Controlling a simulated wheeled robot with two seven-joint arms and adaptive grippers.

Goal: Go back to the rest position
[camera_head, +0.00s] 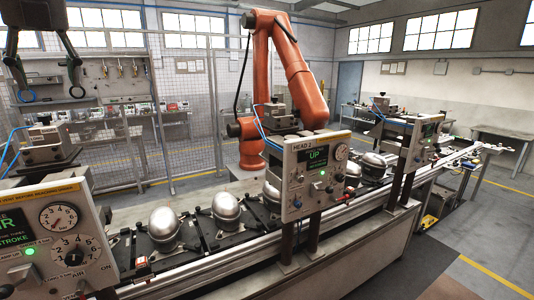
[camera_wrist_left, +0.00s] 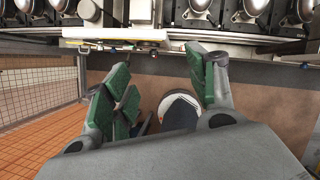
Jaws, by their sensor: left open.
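My left gripper (camera_head: 48,92) hangs at the top left of the head view, fingers pointing down and spread apart, with nothing between them. In the left wrist view its green-padded fingers (camera_wrist_left: 165,85) are open and empty. Beyond them is brown floor, with a rounded dark and white shape (camera_wrist_left: 178,110) low between the fingers that I cannot identify. The conveyor edge runs along the top of that view, apart from the fingers. My right gripper is in neither view.
Silver compressor domes (camera_head: 163,222) sit on black pallets along the conveyor. A control panel marked HEAD 2 (camera_head: 313,175) and a gauge panel (camera_head: 62,235) stand at its near side. An orange robot arm (camera_head: 262,90) rises behind, near a mesh fence (camera_head: 190,110). Open floor lies at the lower right.

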